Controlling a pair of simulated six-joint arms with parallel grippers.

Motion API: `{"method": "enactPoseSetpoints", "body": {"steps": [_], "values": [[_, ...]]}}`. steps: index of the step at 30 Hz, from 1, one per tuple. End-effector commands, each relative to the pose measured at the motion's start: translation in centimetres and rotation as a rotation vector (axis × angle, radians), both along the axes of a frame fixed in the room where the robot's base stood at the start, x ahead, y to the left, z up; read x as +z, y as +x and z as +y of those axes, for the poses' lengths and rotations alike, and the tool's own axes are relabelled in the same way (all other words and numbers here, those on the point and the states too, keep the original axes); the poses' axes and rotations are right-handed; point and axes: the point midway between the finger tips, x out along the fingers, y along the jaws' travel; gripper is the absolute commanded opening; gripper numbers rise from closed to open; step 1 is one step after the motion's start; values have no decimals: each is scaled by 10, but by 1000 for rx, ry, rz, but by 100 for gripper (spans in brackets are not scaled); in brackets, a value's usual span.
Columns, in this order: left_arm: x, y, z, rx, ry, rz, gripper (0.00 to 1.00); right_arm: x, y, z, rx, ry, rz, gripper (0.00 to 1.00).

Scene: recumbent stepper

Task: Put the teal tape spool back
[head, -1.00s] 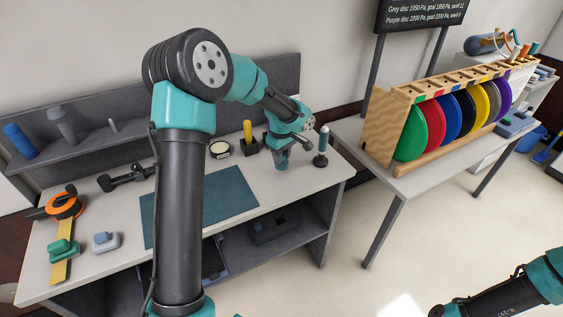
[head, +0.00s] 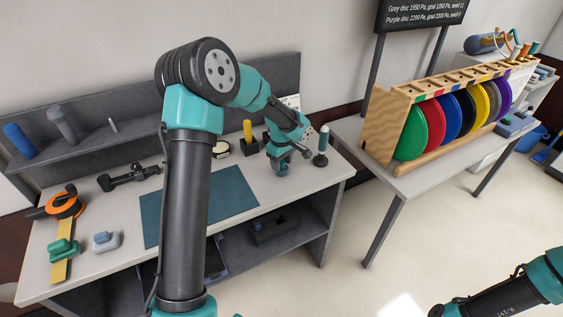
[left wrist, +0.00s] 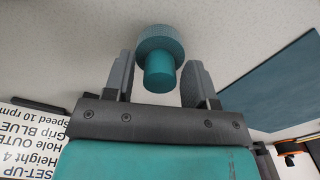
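The teal tape spool (left wrist: 160,62) shows in the left wrist view as a round teal piece with a wider disc behind a narrower knob. In the left wrist view my left gripper (left wrist: 160,88) is open, with one finger on each side of the spool and gaps between. The spool is not gripped. My right gripper is outside the views; only part of my right arm shows at the lower right.
A dark stand with a pale-topped post (head: 322,146) is close right of the left gripper. A yellow-handled tool in a black block (head: 248,138) and a round tin (head: 221,149) stand behind. A teal mat (head: 232,195) lies left. A wooden disc rack (head: 383,124) stands on the right table.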

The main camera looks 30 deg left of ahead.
Motion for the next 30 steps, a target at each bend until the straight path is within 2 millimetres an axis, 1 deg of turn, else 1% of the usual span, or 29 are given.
{"method": "enactPoseSetpoints", "body": {"steps": [9, 14, 17, 30], "values": [[1, 0, 0, 0, 0, -1, 55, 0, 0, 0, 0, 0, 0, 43], [11, 0, 0, 1, 0, -2, 55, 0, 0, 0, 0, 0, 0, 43], [24, 1, 0, 0, 1, -3, 55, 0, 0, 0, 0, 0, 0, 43], [103, 1, 0, 0, 1, -4, 55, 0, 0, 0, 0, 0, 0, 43]]}}
